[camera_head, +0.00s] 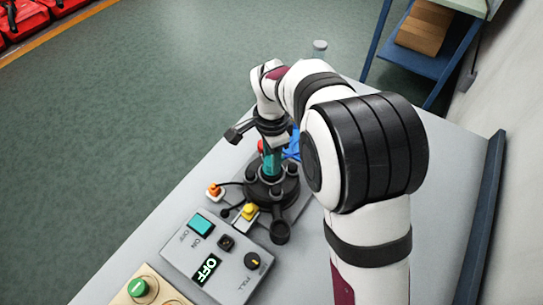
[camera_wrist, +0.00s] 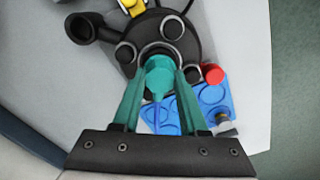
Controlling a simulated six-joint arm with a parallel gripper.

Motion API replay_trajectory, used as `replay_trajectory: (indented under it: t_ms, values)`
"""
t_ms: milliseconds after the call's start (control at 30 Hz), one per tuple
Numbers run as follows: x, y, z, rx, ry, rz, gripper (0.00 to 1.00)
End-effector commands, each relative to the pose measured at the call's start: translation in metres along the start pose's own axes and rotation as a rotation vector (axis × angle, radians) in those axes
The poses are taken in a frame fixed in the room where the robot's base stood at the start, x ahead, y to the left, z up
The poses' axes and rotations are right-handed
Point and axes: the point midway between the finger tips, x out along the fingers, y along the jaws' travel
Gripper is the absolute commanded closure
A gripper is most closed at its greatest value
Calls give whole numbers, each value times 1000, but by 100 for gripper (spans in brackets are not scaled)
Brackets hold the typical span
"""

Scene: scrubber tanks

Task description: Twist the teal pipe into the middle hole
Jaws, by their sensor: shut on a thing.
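The teal pipe (camera_head: 271,163) stands roughly upright at the middle of the black round tank top (camera_head: 262,190). In the wrist view the pipe (camera_wrist: 159,75) is between the two dark teal fingers of my gripper (camera_wrist: 160,82), which is shut on it. The pipe's lower end is over or in the middle opening of the black top (camera_wrist: 186,42). I cannot tell how deep it sits, as the pipe and fingers cover the hole. In the head view my gripper (camera_head: 272,143) is above the tank top, and its fingers are mostly hidden.
A blue tray with round recesses (camera_wrist: 213,95) and a red knob (camera_wrist: 214,74) lie beside the tank top. A grey control box with an OFF display (camera_head: 207,268) stands in front. Yellow (camera_head: 249,211) and orange (camera_head: 214,190) knobs sit close by.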

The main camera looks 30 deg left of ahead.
Motion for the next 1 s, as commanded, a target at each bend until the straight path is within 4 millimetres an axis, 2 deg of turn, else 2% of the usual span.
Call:
replay_trajectory:
  t_ms: [167,300,467,600,1000]
  values:
    - [0,0,0,7,0,0,100]
    - [0,0,0,140,0,0,100]
    - [0,0,0,144,0,0,100]
    - [0,0,0,277,0,0,100]
    - [2,0,0,280,0,1,100]
